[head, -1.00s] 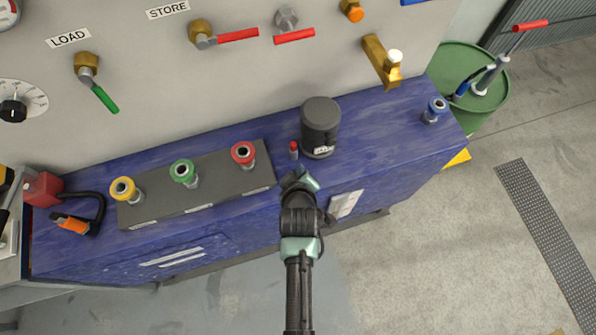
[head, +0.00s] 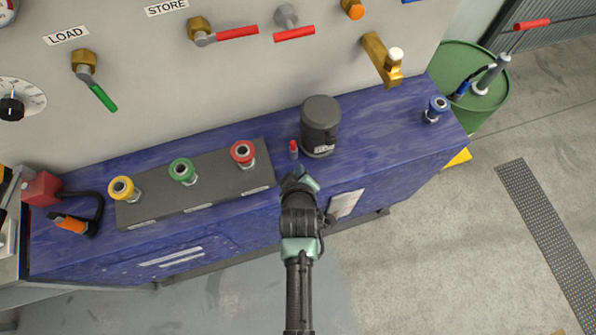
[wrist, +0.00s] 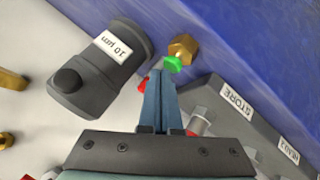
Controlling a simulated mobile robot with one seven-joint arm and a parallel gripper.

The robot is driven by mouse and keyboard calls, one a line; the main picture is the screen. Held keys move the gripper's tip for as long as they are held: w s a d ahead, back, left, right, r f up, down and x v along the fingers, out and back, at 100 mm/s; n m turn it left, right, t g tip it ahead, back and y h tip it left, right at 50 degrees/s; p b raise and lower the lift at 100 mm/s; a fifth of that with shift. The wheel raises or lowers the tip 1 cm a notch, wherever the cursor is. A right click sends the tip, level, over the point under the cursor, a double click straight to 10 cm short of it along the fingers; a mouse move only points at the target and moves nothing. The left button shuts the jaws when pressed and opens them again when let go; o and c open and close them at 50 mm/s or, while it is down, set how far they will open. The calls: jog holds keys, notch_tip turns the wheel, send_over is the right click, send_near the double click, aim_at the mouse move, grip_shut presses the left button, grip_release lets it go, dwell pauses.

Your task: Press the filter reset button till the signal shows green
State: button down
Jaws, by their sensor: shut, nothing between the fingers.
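The black filter (head: 320,125) stands on the blue bench; in the wrist view the filter (wrist: 95,70) carries a "10 µm" label. A small red-topped piece (head: 293,148) stands left of it; in the wrist view the red part (wrist: 143,83) is partly hidden by my fingers. A green cap on a brass hex fitting (wrist: 182,48) shows just past my fingertips; my arm hides it in the head view. Which is button or signal is not marked. My gripper (head: 300,176) is shut and empty, its fingertips (wrist: 158,76) close to the green cap; contact is unclear.
A dark block (head: 200,192) with yellow, green and red couplings stands to the left. A blue coupling (head: 436,108) is at the right end of the bench. Valve handles, such as the red one (head: 238,33), stick out from the panel behind.

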jog(key=shift+f+b, duration=0.35)
jog(key=shift+f, duration=0.15)
dwell(0.9)
jog(key=shift+r+p, duration=0.85)
jog(key=shift+r, duration=0.1)
notch_tip(320, 180, up, 5)
jog(key=p, duration=0.4)
jog(key=shift+p, duration=0.4)
